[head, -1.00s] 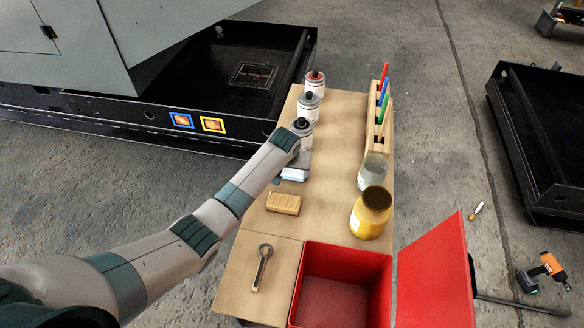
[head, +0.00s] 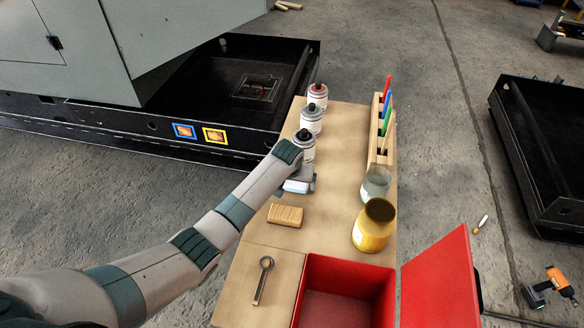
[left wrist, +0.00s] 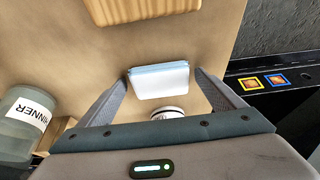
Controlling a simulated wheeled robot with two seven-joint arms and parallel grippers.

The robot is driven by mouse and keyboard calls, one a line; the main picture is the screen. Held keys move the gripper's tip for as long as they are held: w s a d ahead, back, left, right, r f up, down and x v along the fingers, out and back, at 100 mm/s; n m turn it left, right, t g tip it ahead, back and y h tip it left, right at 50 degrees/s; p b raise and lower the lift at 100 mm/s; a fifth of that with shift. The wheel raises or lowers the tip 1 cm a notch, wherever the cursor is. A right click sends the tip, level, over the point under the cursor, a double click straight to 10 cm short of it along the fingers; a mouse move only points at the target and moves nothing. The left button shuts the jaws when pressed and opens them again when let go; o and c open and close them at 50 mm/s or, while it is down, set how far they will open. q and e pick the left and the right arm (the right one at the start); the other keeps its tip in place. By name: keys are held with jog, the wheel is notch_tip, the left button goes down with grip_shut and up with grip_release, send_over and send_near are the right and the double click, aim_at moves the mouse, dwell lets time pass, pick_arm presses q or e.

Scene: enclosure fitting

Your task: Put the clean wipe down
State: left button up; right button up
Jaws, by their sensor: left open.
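The clean wipe is a folded white and pale blue pad (head: 297,187) on the wooden bench top, beside the nearest can. In the left wrist view the wipe (left wrist: 160,82) lies between the tips of my left gripper (left wrist: 162,80), with a small gap on each side. The left gripper (head: 301,182) is open, its fingers mostly hidden by my wrist in the head view. The wipe looks flat on the bench and not gripped. My right gripper is not in view.
Spray cans (head: 311,119) line the bench's left edge. A wooden block (head: 286,215), a ring-ended tool (head: 262,281), a grey-green jar (head: 375,184), a yellow jar (head: 373,227) and a pen rack (head: 380,146) stand around. A red open box (head: 350,270) is at the near end. The bench middle is clear.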

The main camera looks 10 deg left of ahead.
pick_arm(q)
jog(key=b+v, duration=0.2)
jog(key=v, duration=1.5)
jog(key=shift+w+d+r+b, duration=0.2)
jog(key=shift+d+r+b, duration=0.05)
jog(key=shift+b, duration=0.15)
